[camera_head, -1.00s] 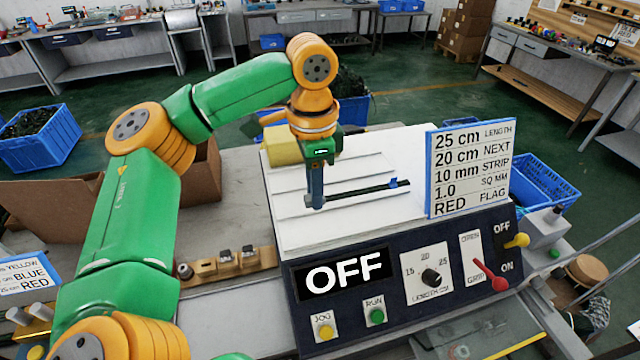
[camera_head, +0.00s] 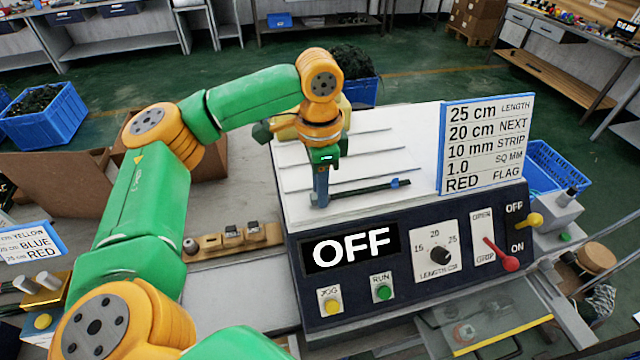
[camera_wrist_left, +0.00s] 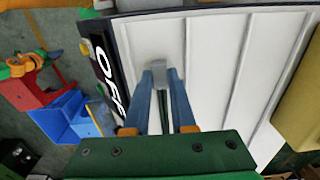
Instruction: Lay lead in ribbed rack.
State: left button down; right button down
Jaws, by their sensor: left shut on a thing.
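The ribbed rack (camera_head: 415,125) is the white sloped top of the machine, crossed by thin parallel ribs. My left gripper (camera_head: 321,203) points down over its left front part, with blue fingers shut. A dark lead (camera_head: 360,190) with a small blue band (camera_head: 396,183) runs right from the fingertips, roughly along the ribs. I cannot tell whether it touches the rack. In the left wrist view, the fingers (camera_wrist_left: 165,85) close around a grey piece over the white ribbed surface (camera_wrist_left: 225,65). The lead's gripped part is mostly hidden. My right gripper is not in view.
The front panel has an OFF display (camera_head: 350,247), knobs and a red lever (camera_head: 508,262). A text sign (camera_head: 486,143) stands at the rack's right edge. A yellow block (camera_wrist_left: 302,105) borders the rack. A wooden holder (camera_head: 235,236) and cardboard box (camera_head: 60,185) lie left.

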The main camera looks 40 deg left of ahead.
pick_arm(q)
jog(key=c, duration=0.7)
grip_release()
jog(key=shift+o, duration=0.2)
